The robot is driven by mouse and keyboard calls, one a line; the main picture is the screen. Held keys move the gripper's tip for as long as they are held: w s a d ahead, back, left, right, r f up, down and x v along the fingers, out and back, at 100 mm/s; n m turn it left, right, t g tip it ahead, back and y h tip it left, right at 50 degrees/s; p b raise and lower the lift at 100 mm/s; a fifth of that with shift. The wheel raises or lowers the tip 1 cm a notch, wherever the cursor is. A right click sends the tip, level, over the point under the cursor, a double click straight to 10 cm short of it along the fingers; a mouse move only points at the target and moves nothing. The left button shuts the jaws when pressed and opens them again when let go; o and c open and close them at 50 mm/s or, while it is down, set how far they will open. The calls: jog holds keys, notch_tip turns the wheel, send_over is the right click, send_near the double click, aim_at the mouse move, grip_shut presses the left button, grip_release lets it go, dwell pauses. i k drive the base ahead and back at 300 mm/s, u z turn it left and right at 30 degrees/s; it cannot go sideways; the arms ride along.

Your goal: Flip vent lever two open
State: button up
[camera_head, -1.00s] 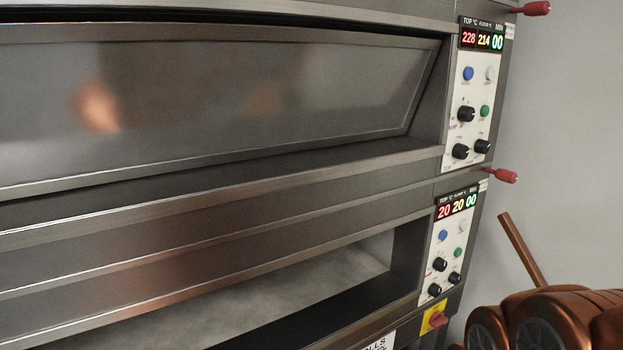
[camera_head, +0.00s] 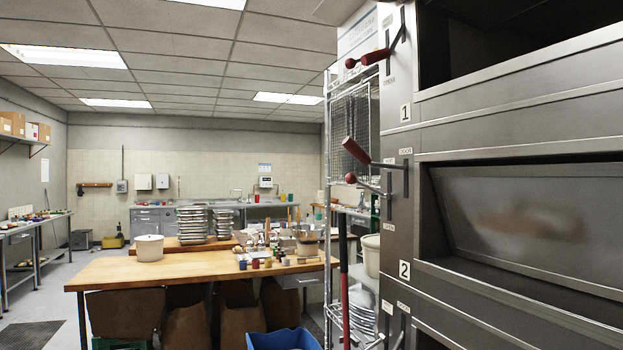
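The oven's left edge carries levers with red grips. One lever (camera_head: 356,151) sticks out left from a slot between number plate 1 (camera_head: 405,112) and number plate 2 (camera_head: 404,270). Its red grip is tilted up and its rod meets the slot near the upper part. A red knob (camera_head: 350,178) on a rod shows just below it. A similar lever (camera_head: 376,57) with a red grip is higher up, above plate 1. A third slot (camera_head: 402,328) is below plate 2. I cannot tell which plate belongs to which lever. My gripper is not in view.
The oven (camera_head: 480,135) fills the right side. A wire rack (camera_head: 327,180) stands close behind the levers. A wooden table (camera_head: 110,272) with a white tub (camera_head: 149,247) and trays is at left centre, with a blue bin (camera_head: 285,340) before it.

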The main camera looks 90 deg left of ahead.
aim_at(350, 178)
jog(key=u, duration=2.9)
jog(key=k, duration=0.65)
jog(key=u, duration=0.55)
jog(key=i, duration=0.7)
jog(key=u, duration=0.5)
jog(key=i, duration=0.8)
jog(key=z, duration=0.25)
